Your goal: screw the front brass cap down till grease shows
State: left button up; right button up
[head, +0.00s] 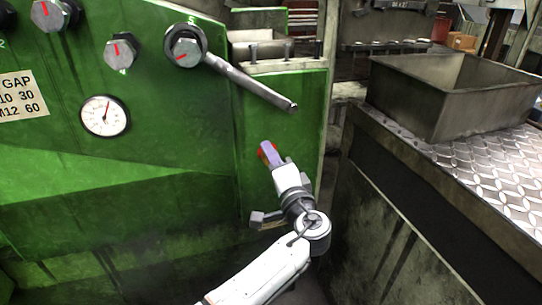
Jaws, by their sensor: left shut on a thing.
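My left gripper (269,152) reaches up from the bottom of the head view to the green machine's front panel (255,120), right of the dial. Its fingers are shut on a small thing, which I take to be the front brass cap. Only a reddish edge shows beside the fingertips; the fingers hide most of it, and its thread and any grease cannot be seen. My right gripper is not in view.
A long grey bar (250,84) slants down from knob 5 (185,47), above my left gripper. A round gauge (104,116) and marked knobs are at left. A metal bin (430,105) stands on the tread-plate bench (480,165) at right.

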pick_arm(q)
jog(key=shift+m+p, duration=0.35)
jog(key=shift+m, duration=0.85)
jog(key=o, duration=1)
jog(key=shift+o, duration=0.2)
jog(key=v, duration=1)
jog(key=shift+s, duration=0.2)
jog(key=shift+d, duration=0.1)
